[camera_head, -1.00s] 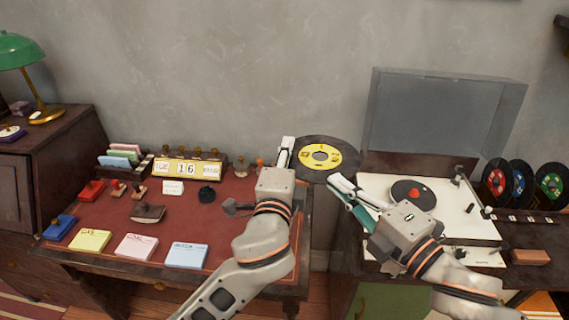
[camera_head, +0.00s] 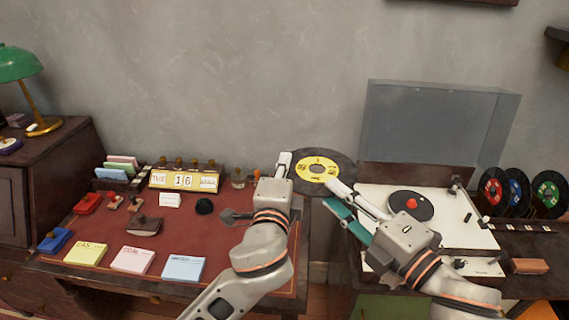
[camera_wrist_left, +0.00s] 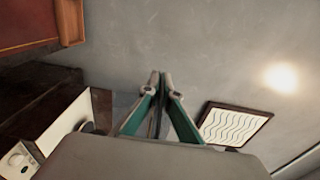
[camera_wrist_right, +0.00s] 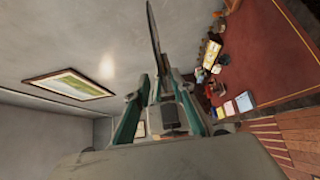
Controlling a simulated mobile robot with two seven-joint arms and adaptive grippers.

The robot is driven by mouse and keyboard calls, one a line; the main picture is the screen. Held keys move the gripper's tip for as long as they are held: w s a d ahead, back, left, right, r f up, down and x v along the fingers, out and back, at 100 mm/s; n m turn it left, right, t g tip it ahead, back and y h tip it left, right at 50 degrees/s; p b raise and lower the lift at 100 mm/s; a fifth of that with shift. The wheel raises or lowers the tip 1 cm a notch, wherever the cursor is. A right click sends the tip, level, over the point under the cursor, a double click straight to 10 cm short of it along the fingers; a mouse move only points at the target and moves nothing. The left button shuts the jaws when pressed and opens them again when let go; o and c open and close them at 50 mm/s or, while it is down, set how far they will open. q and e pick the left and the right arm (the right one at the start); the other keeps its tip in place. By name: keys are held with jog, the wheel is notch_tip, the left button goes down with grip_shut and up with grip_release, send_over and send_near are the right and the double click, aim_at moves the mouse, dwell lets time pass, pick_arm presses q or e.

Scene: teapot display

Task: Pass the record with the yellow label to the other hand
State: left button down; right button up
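The black record with the yellow label (camera_head: 329,159) is held in the air between the desk and the turntable. My left gripper (camera_head: 284,166) is shut on its left edge; in the left wrist view the fingertips (camera_wrist_left: 160,76) are close together with the thin record between them. My right gripper (camera_head: 333,193) is open at the record's lower right edge. In the right wrist view the record (camera_wrist_right: 154,38) shows edge-on as a dark strip, in line with the gap between the spread right fingers (camera_wrist_right: 156,90). Contact there cannot be told.
The turntable (camera_head: 460,216) with its clear lid (camera_head: 435,130) raised stands to the right. Several upright records (camera_head: 520,190) are beyond it. The red desk (camera_head: 95,232) with a block calendar (camera_head: 184,180), stamps and note pads is at left.

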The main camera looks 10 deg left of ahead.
jog(key=shift+d+f, duration=0.1)
jog(key=s+d+f+m+t+h, duration=0.15)
jog(key=d+f+m+h, duration=0.35)
jog(key=d, duration=0.5)
jog(key=s+d+f+m+t+h, duration=0.1)
jog(key=d+f+m+t+h, duration=0.2)
jog(key=d+f+h, duration=0.6)
jog(key=w+r+n+g+y, duration=0.1)
jog(key=w+r+n+y, duration=0.4)
jog(key=w+y, duration=0.4)
jog(key=w+d+r, duration=0.7)
jog(key=w, duration=0.1)
jog(key=s+a+f+m+g+h, duration=0.1)
jog(key=s+a+f+m+g, duration=0.1)
jog(key=s+f+m, duration=0.4)
jog(key=s+a+f+m+g+h, duration=0.1)
jog(key=s+a+f+m, duration=0.3)
jog(key=s+f, duration=0.9)
jog(key=s+a+f+m+g+h, duration=0.2)
jog(key=s+f+m, duration=0.6)
jog(key=f, duration=1.1)
jog(key=shift+s+a+m+g, duration=0.4)
jog(key=shift+s+a+g, duration=0.3)
jog(key=shift+a, duration=0.25)
